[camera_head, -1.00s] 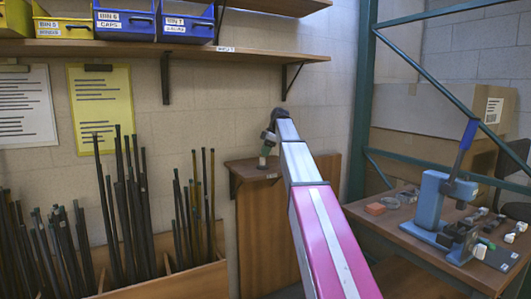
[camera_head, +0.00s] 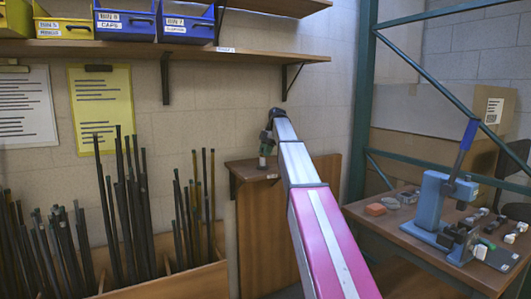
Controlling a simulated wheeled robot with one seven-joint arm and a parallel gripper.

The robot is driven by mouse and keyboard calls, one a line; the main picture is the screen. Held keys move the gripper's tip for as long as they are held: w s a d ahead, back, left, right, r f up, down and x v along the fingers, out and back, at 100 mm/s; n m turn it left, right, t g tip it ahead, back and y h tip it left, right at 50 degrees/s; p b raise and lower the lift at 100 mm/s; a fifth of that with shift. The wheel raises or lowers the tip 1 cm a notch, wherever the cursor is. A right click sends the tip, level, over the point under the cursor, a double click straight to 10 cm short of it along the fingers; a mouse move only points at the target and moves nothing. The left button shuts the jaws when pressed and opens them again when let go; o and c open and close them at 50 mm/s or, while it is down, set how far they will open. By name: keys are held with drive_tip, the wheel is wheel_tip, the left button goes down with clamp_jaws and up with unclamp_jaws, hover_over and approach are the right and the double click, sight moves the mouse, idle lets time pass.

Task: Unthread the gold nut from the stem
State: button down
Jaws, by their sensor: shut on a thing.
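My arm reaches away to a small wooden wall shelf (camera_head: 250,171), and my gripper (camera_head: 264,156) is at its far end, pointing down just above the shelf top. It is small and far off in the picture. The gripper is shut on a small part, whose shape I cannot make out. A small pale greenish piece shows at the fingertips, and I cannot tell whether it is finger or held part. The gold nut and the stem cannot be told apart at this size.
A workbench (camera_head: 415,222) with a blue lever press (camera_head: 432,203) and several small parts stands at the right. Dark rods (camera_head: 120,215) stand upright in a wooden rack at the left. A long shelf (camera_head: 150,48) with bins hangs above. A green metal frame (camera_head: 362,100) rises right of the arm.

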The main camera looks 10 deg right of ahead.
drive_tip(key=c, duration=1)
unclamp_jaws()
